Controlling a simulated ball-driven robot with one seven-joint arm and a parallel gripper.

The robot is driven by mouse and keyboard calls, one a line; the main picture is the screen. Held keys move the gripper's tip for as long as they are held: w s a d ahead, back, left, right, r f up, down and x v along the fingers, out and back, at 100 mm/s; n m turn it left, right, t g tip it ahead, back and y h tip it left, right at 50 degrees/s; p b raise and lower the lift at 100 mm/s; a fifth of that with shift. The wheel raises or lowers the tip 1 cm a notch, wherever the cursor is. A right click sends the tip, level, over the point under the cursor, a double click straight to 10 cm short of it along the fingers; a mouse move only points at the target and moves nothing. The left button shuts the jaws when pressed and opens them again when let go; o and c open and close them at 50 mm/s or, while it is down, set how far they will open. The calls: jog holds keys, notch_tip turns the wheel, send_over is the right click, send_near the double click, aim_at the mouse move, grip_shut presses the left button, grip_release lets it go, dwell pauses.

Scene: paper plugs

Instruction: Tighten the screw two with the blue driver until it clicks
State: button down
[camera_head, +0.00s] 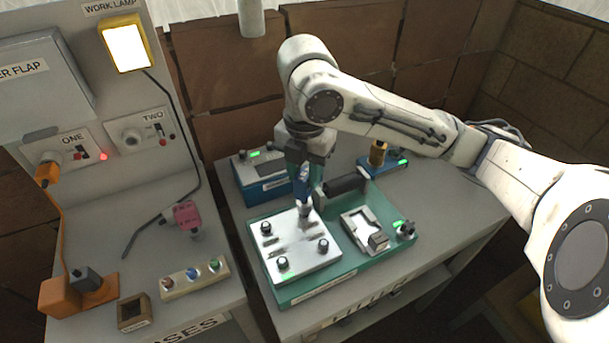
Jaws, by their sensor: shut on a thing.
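My gripper (305,174) points down and is shut on the blue driver (304,188). The driver stands roughly upright over the back right part of a light metal plate (306,258). Its lower end is at or just above the plate; I cannot tell whether it touches a screw. Dark round screw heads show at the plate's left (266,229), front left (283,264) and right (323,246). A green light shows by the front left one. Any number marks are too small to read, so I cannot tell which is screw two.
The plate sits on a green base (340,271) on a grey table. A dark cylinder (344,184), a light fixture (362,229) and blue boxes (262,182) stand close around the gripper.

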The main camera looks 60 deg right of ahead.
jog(key=n+b, duration=0.2)
jog(key=n, duration=0.3)
jog(key=shift+f, duration=0.15)
jog(key=n+b, duration=0.2)
jog(key=n, duration=0.3)
jog(key=shift+n, duration=0.3)
jog(key=n+b, duration=0.2)
jog(key=n, duration=0.3)
jog(key=n+b, duration=0.1)
jog(key=n, duration=0.3)
jog(key=shift+n, duration=0.3)
jog(key=shift+f+b, duration=0.95)
jog(key=shift+b, duration=0.15)
